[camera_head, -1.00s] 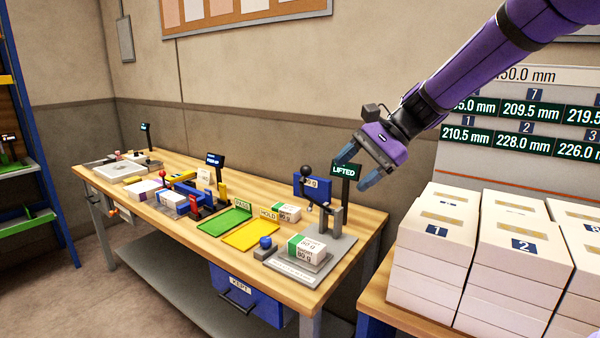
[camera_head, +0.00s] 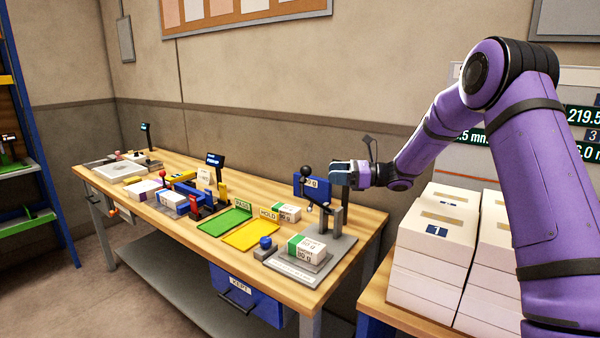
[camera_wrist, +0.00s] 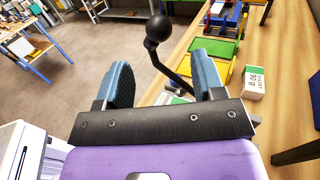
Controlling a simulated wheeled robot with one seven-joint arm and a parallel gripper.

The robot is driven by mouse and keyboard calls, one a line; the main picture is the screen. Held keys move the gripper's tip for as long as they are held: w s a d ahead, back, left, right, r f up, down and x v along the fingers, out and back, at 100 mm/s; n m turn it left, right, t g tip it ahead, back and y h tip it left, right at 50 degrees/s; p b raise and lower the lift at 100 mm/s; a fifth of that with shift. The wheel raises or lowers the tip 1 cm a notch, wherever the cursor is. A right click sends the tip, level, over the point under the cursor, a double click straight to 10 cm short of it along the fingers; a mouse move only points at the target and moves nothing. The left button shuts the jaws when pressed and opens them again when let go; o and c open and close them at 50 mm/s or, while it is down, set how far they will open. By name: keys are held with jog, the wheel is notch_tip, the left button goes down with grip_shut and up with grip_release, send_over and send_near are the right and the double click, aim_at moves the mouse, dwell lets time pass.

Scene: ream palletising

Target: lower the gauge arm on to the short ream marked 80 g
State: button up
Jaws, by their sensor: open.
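The gauge (camera_head: 330,262) stands at the bench's near right end, with a grey base, an upright post and a raised arm ending in a black ball knob (camera_head: 306,171). A white and green ream (camera_head: 306,250) lies on its base under the arm; its number is too small to read surely. My gripper (camera_head: 338,174) is open beside the knob, in front of the gauge's display. In the wrist view the knob (camera_wrist: 158,28) and its rod show beyond and between my two blue fingers, apparently not touching them. The ream under the arm is mostly hidden there.
Green (camera_head: 226,221) and yellow (camera_head: 250,236) trays lie left of the gauge. Another ream (camera_head: 288,212) sits behind the yellow tray, near a HOLD sign. A blue button (camera_head: 265,243) stands at the gauge's front left. Stacked white reams (camera_head: 432,255) fill the table at right.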

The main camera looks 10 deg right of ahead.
jog(key=x, duration=1)
jog(key=shift+w+a, duration=0.1)
jog(key=shift+a, duration=0.15)
